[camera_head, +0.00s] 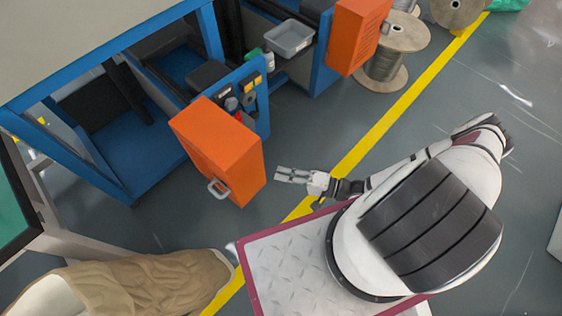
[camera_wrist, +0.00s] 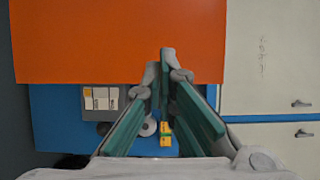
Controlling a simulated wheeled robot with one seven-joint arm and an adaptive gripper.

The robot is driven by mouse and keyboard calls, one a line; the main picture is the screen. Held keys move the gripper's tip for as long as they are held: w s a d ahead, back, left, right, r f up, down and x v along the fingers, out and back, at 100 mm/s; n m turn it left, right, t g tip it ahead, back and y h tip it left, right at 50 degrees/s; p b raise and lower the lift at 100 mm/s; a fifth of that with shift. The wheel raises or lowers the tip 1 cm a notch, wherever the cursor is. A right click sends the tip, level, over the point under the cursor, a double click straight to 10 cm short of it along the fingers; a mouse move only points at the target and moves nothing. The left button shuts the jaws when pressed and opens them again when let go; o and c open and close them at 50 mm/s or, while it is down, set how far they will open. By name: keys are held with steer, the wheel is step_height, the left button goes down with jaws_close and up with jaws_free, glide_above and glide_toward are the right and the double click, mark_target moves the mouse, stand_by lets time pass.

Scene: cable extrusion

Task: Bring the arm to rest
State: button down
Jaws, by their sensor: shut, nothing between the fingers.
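My gripper (camera_head: 282,174) is stretched out to the left of my arm, in front of the orange box. In the wrist view my gripper (camera_wrist: 164,75) has its two green-sided fingers converging at the tips, shut with nothing between them. The orange box (camera_head: 215,150) with a grey handle stands to the left of the fingertips, with a visible gap in the head view. In the wrist view the orange box (camera_wrist: 90,40) fills the upper left behind the fingers.
A blue machine frame (camera_head: 120,185) stands at the left. A second orange box (camera_head: 357,35), a grey tray (camera_head: 289,39) and a wire spool (camera_head: 390,50) are at the back. A brown sack (camera_head: 150,285) lies at lower left. Grey floor (camera_head: 450,105) is clear at the right.

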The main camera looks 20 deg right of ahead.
steer(key=shift+s, duration=0.25)
